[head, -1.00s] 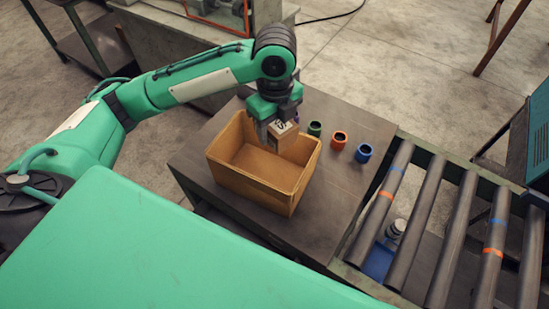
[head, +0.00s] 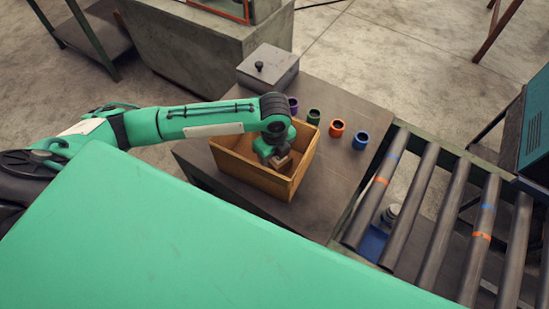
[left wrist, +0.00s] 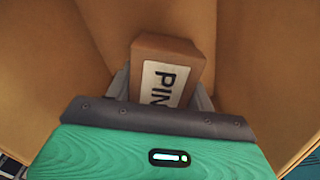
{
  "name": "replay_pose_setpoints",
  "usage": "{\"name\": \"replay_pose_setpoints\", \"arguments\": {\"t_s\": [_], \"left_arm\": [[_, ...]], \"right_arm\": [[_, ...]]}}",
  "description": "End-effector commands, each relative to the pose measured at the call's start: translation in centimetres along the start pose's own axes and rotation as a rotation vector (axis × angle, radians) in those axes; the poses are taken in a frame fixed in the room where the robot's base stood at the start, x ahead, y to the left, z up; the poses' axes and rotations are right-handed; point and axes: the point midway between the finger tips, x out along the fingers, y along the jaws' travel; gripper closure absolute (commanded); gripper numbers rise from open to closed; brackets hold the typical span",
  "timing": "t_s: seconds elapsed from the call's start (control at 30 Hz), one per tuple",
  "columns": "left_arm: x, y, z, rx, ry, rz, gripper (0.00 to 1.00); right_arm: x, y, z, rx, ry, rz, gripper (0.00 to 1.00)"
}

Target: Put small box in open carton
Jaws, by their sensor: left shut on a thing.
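The open carton (head: 243,173) is a tan, open-topped box standing on the dark table. My left gripper (head: 277,160) reaches down inside the carton and is shut on the small box (head: 283,163), a brown box with a white label. In the left wrist view the small box (left wrist: 168,62) sits between the fingers, its label showing the letters "PIN", with the carton's walls (left wrist: 40,70) around it. I cannot tell whether the small box touches the carton's floor. My right gripper is not in view.
A roller conveyor (head: 425,200) runs along the right. Table in front of the cups is clear.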

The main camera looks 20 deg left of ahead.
Motion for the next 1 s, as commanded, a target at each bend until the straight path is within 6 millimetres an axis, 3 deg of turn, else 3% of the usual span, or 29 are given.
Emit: {"name": "replay_pose_setpoints", "arguments": {"t_s": [0.17,0.5,0.53,0.63,1.0], "left_arm": [[2.2,0.0,0.0,-0.001,0.0,0.001,0.77],[2.6,0.0,0.0,-0.001,0.001,0.0,0.77],[2.7,0.0,0.0,-0.001,0.001,0.001,0.42],[2.6,0.0,0.0,-0.001,0.001,0.001,0.24],[2.1,0.0,0.0,-0.001,0.0,-0.001,0.24]], "right_arm": [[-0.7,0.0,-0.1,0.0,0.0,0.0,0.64],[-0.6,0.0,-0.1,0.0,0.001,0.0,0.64],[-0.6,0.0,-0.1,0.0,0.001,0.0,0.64],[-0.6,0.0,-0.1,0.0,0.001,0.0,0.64],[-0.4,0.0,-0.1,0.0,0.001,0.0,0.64]]}}
